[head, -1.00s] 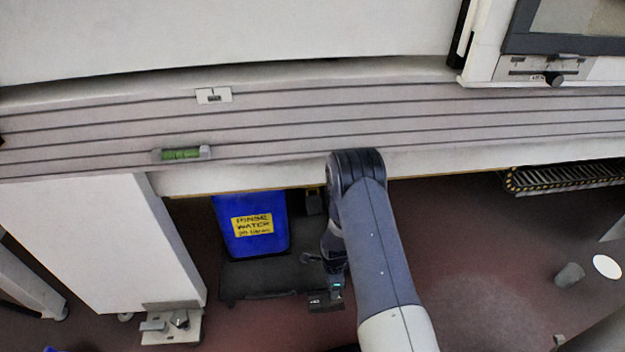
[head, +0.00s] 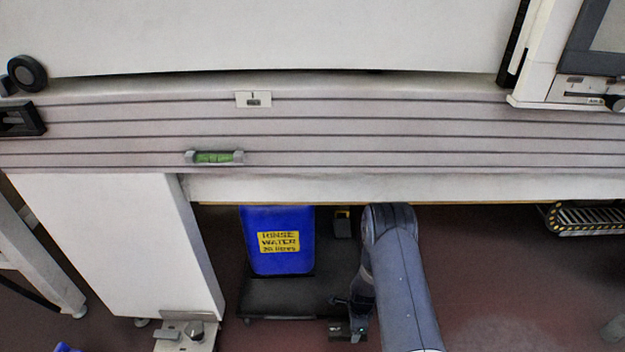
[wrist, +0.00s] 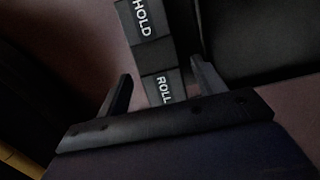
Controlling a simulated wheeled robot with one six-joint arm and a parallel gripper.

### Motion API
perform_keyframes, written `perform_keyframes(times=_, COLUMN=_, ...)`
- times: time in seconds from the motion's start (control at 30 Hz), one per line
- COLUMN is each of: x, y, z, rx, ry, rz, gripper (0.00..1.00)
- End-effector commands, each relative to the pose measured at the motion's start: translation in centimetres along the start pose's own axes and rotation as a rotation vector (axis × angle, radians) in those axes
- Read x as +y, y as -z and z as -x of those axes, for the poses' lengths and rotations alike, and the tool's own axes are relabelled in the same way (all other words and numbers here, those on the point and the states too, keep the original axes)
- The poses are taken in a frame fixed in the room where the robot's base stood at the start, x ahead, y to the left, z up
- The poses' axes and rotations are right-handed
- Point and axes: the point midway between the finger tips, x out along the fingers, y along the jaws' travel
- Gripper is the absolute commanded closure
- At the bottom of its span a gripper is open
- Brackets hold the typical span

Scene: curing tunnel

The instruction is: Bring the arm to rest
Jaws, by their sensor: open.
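My arm (head: 398,275) hangs down in front of the bench edge in the head view, its dark elbow end just below the white front panel. My gripper (wrist: 163,85) is open in the wrist view, with its two dark fingers apart and nothing held between them. A dark block with labels HOLD and ROLL (wrist: 150,50) shows beyond and between the fingers. I cannot tell its distance from them.
A blue rinse water container (head: 277,255) stands on a black low platform (head: 290,298) left of my arm. The grey grooved bench (head: 400,135) carries a green spirit level (head: 214,157). A white cabinet (head: 115,240) is at left. Reddish floor (head: 480,290) right of my arm looks clear.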

Motion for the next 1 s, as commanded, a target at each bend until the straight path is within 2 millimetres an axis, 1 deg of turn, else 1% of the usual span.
perform_keyframes(times=0.4, x=0.0, y=-0.1, z=0.1, rx=0.004, ry=0.000, rz=0.001, gripper=0.35)
perform_keyframes(times=0.63, x=-0.1, y=-0.3, z=0.2, rx=0.040, ry=0.005, rz=0.005, gripper=0.35)
perform_keyframes(times=1.0, x=-0.1, y=-0.6, z=7.8, rx=0.051, ry=0.010, rz=0.000, gripper=0.35)
